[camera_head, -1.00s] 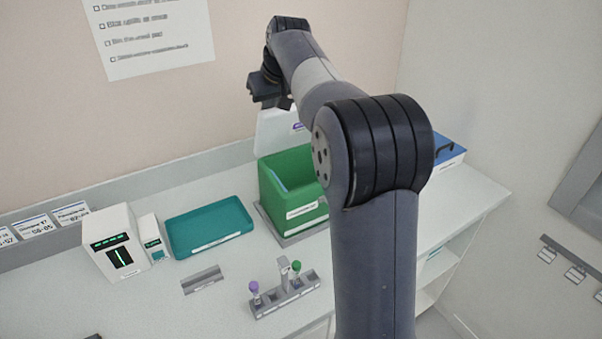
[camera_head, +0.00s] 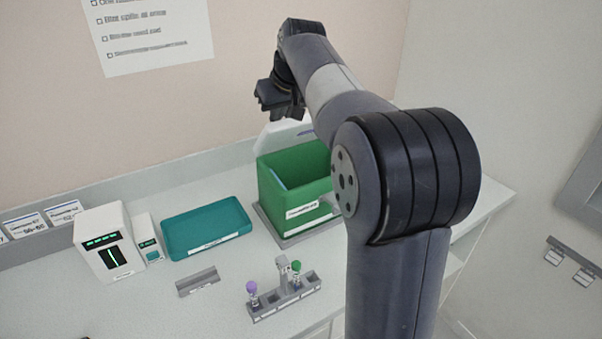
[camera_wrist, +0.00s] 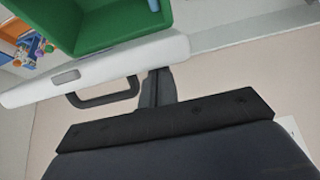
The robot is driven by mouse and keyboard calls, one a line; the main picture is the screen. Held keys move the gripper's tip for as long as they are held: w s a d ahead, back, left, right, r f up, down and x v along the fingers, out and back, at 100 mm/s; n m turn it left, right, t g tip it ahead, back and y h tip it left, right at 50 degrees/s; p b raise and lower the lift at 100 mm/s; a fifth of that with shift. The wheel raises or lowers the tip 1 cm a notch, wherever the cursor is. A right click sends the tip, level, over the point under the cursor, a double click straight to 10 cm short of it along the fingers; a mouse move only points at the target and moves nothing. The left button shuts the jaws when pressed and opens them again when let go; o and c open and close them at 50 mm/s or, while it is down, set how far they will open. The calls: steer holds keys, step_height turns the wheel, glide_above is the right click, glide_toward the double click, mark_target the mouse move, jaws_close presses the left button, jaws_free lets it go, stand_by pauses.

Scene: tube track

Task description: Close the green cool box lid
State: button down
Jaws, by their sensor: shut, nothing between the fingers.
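The green cool box (camera_head: 290,207) stands open on the bench in the head view, and its inside shows. Its white lid (camera_head: 275,137) stands raised at the back of the box, partly hidden by my arm. In the wrist view the white lid (camera_wrist: 30,92) runs across below the green box (camera_wrist: 100,25), with a dark handle (camera_wrist: 105,99) on its outer side. My gripper (camera_head: 284,108) is above and behind the lid in the head view. In the wrist view my gripper (camera_wrist: 157,75) is shut and empty, beside the handle, its tips near the lid; I cannot tell if they touch.
A teal tray (camera_head: 207,228) and a white device (camera_head: 108,243) stand left of the box. A tube rack (camera_head: 285,294) with purple-capped and green-capped tubes stands in front. The wall (camera_head: 240,60) is close behind the lid. My arm hides the bench to the right.

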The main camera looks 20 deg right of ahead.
mark_target(285, 129)
steer(key=shift+s+d+f, duration=0.1)
steer(key=shift+s+f, duration=0.1)
steer(key=shift+s, duration=0.2)
steer(key=s+f+b, duration=0.2)
steer(key=b, duration=0.1)
steer(key=shift+s+d+f, duration=0.1)
steer(key=shift+d+f, duration=0.1)
steer(key=shift+d, duration=0.05)
steer(key=shift+s+f+b, duration=0.3)
steer(key=shift+s+b, duration=0.15)
steer(key=shift+s, duration=0.1)
steer(key=f+b, duration=0.1)
steer(key=s+f+b, duration=0.2)
steer(key=shift+d+f, duration=0.2)
steer(key=shift+d, duration=0.1)
